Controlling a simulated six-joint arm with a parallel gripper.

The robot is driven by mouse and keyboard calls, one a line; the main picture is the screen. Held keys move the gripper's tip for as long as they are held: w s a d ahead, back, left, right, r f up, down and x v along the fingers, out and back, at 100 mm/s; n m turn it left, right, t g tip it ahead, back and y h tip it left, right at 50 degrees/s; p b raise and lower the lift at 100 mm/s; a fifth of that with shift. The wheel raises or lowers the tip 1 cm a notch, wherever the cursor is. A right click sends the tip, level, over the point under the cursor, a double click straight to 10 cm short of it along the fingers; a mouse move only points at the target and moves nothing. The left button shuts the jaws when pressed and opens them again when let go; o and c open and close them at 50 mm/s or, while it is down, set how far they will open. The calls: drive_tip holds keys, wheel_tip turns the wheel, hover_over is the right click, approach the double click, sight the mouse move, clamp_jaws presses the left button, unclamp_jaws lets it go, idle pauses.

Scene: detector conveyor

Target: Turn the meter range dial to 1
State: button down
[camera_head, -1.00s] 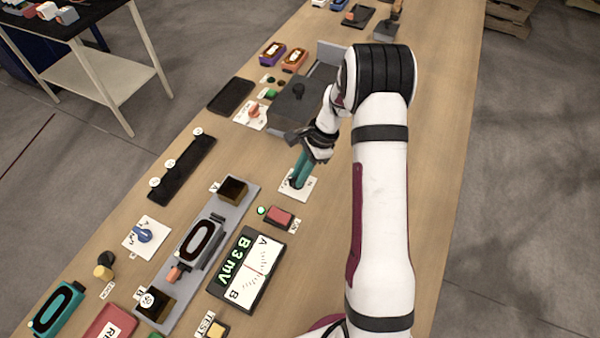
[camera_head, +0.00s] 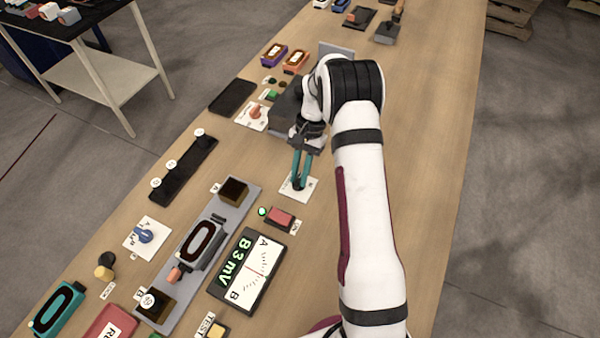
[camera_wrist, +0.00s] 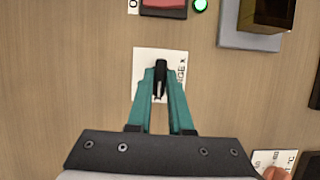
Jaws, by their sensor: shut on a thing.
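The range dial is a small black knob (camera_wrist: 160,70) on a white card (camera_wrist: 141,60), partly lettered "GE x" in the wrist view. In the head view the same card (camera_head: 311,187) lies beyond the red button, and the knob is hidden by my fingers. My gripper (camera_wrist: 160,88) has its teal fingers closed around the knob, one on each side; it also shows in the head view (camera_head: 299,182). The knob's black pointer end shows past the fingertips. Which number it points at cannot be read. The meter (camera_head: 247,270) displays "B 3 mV".
A red button (camera_head: 280,216) with a lit green lamp (camera_head: 262,211) is close to the card. A grey rail (camera_head: 190,268) carries a ring-marked block. A blue knob (camera_head: 144,236) and an orange knob (camera_head: 255,112) stand on other cards. Bare wood lies right of my arm.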

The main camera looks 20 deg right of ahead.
idle(0.3)
drive_tip(key=c, duration=0.8)
unclamp_jaws()
drive_tip(key=v, duration=1.5)
drive_tip(key=shift+w+r, duration=0.1)
drive_tip(key=shift+r, duration=0.3)
drive_tip(key=shift+a+r, duration=0.1)
